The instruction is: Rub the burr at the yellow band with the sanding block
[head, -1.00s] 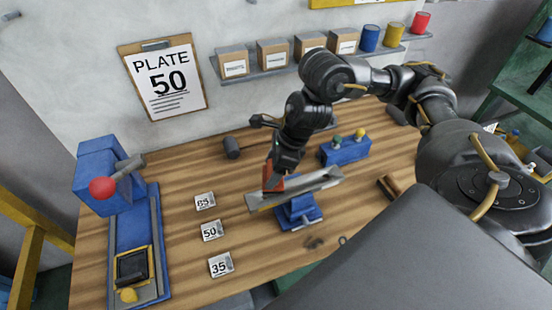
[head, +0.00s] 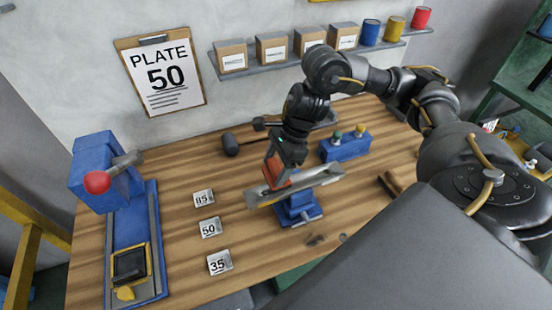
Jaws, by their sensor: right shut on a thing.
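A grey metal chassis rail (head: 318,181) lies across a blue stand (head: 300,208) on the workbench. My right gripper (head: 282,164) points down over the left part of the rail. It is shut on an orange-red sanding block (head: 275,173), which sits at the rail's top; whether it touches the surface I cannot tell exactly. The burr and the yellow band are hard to make out here, as the block and gripper cover that stretch. My left gripper is not in view.
A blue press with a red knob (head: 97,182) stands at the left. A mallet (head: 231,145) and a blue button box (head: 345,147) lie behind. A clipboard (head: 163,75) reads PLATE 50.

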